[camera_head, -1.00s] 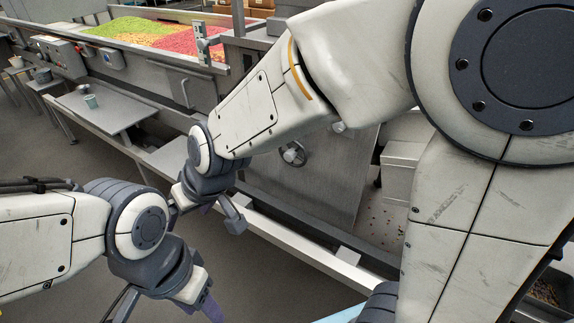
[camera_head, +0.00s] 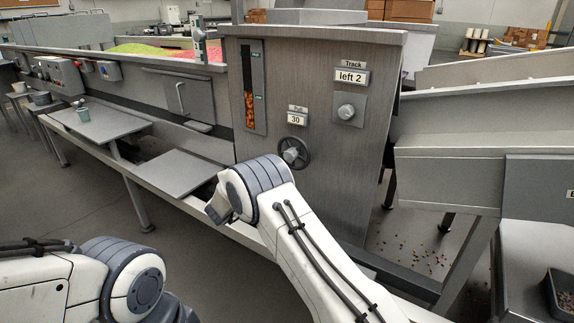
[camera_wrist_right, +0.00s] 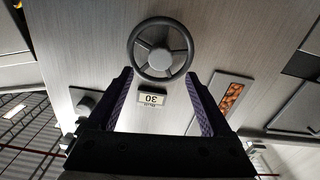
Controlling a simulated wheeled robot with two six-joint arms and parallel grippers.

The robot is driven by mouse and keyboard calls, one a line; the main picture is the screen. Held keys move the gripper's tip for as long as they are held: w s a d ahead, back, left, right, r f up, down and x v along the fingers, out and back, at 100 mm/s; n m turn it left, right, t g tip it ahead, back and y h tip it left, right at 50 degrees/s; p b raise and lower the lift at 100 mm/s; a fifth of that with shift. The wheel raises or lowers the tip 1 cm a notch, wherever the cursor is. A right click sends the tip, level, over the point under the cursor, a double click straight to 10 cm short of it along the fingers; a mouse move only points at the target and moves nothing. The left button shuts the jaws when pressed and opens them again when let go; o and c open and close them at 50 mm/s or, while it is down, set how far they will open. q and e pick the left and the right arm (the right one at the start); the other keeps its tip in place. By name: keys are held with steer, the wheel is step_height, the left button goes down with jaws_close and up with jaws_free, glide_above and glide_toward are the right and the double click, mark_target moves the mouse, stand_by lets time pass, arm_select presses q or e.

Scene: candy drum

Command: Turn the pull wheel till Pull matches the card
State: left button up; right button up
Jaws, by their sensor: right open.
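The pull wheel (camera_head: 293,153) is a dark handwheel with a pale hub on the grey metal panel. Above it a white plate (camera_head: 296,119) marked Pull reads 30. In the right wrist view the spoked wheel (camera_wrist_right: 161,71) lies ahead of the fingertips, and the 30 plate (camera_wrist_right: 152,98) appears upside down. My right gripper (camera_wrist_right: 158,78) is open and empty, its two fingers spread to about the wheel's width; they look apart from the rim. In the head view my right arm's wrist hides the fingers. My left gripper is out of view below the left arm.
A Track plate (camera_head: 351,77) reads left 2 above a knob (camera_head: 346,112). A sight window (camera_head: 252,88) with orange candy is left of the wheel. Grey shelves (camera_head: 185,172) and a rail run along the left. A sloped chute (camera_head: 450,155) stands at right. Candies are scattered on the floor.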

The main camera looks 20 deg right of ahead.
mark_target(292, 155)
steer(key=b+x, duration=0.1)
steer(key=x, duration=0.7)
steer(key=shift+w+d+b, duration=0.2)
steer(key=shift+d+b, duration=0.05)
steer(key=shift+b, duration=0.05)
jaws_close()
